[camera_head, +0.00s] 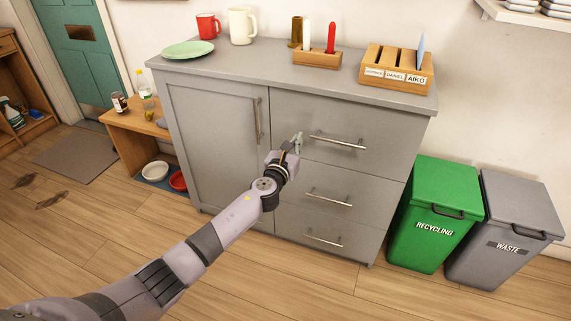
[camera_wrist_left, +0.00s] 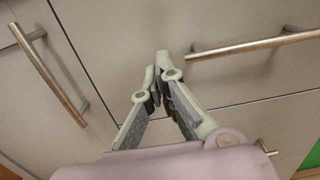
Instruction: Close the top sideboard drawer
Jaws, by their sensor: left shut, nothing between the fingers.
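The grey sideboard (camera_head: 187,104) has a door on the left and a column of three drawers on the right. The top drawer (camera_head: 385,125) looks flush or nearly flush with the sideboard's front, and I see no clear gap at its top edge. Its bar handle (camera_head: 337,141) also shows in the left wrist view (camera_wrist_left: 250,46). My left gripper (camera_head: 297,139) is shut and empty at the left part of the top drawer's front, left of the handle. In the left wrist view its fingertips (camera_wrist_left: 157,72) are close to the drawer front; I cannot tell whether they touch it. My right gripper is not in view.
The door handle (camera_head: 258,120) is left of my gripper. A red mug (camera_head: 207,26), a plate (camera_head: 188,49), a candle holder (camera_head: 317,60) and a letter rack (camera_head: 397,75) stand on top. A green recycling bin (camera_head: 432,210) and grey waste bin (camera_head: 505,230) stand right. Floor in front is clear.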

